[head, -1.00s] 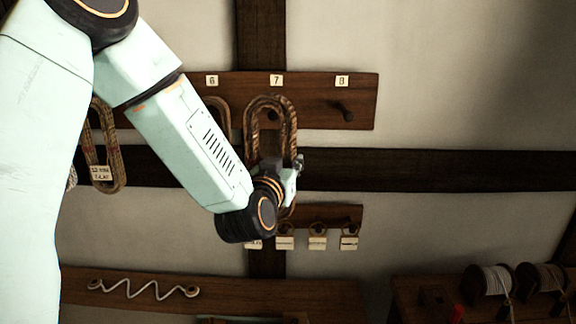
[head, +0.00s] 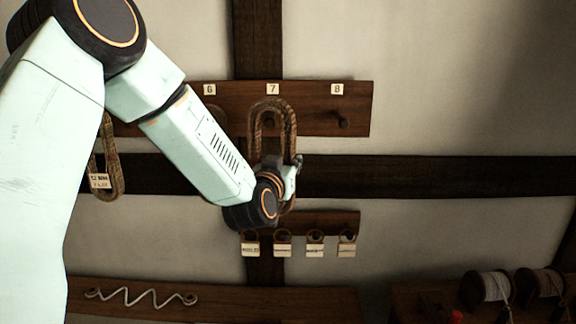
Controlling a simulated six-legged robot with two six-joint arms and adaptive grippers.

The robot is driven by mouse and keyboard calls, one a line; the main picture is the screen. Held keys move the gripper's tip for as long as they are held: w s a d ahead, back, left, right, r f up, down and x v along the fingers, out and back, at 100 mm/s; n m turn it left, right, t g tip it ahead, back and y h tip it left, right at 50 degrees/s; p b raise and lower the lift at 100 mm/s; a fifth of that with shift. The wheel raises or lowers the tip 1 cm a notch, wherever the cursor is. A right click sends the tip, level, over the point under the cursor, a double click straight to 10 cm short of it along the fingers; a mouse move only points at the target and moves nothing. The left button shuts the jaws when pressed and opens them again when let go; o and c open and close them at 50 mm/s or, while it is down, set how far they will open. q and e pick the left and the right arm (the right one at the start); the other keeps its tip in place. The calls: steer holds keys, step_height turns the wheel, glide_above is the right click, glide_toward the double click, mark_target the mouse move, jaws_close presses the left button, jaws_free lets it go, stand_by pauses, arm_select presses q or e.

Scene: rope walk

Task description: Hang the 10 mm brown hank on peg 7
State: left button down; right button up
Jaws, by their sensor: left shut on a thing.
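The brown hank (head: 291,124) is a long upright loop of brown rope in front of the peg board. Its top arch surrounds peg 7 (head: 268,119) in the picture; I cannot tell whether it rests on the peg or is still in front of it. My left gripper (head: 292,178) is shut on the lower part of the brown hank, and my wrist hides some of the loop. The number 7 plate (head: 272,89) is just above the loop. My right gripper is not in view.
Peg 8 (head: 343,123) is bare at the right. Another hank (head: 110,165) with a label hangs at the left. A small rail with several tags (head: 314,250) is below my gripper. Rope spools (head: 490,287) stand at the lower right. The wall at the right is clear.

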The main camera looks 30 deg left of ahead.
arm_select(q)
steer(key=shift+w+a, duration=0.35)
steer(key=shift+a, duration=0.1)
steer(key=shift+w+a+f, duration=0.15)
steer(key=shift+w+a, duration=0.25)
steer(key=shift+w, duration=0.1)
steer(key=shift+w+a, duration=0.15)
steer(key=shift+w, duration=0.55)
steer(key=w+a, duration=0.1)
steer(key=w+a+f+b, duration=0.1)
steer(key=w, duration=0.1)
steer(key=w+b, duration=0.1)
steer(key=shift+w+a+f, duration=0.25)
steer(key=shift+a, duration=0.15)
steer(key=shift+s, duration=0.1)
steer(key=shift+a, duration=0.1)
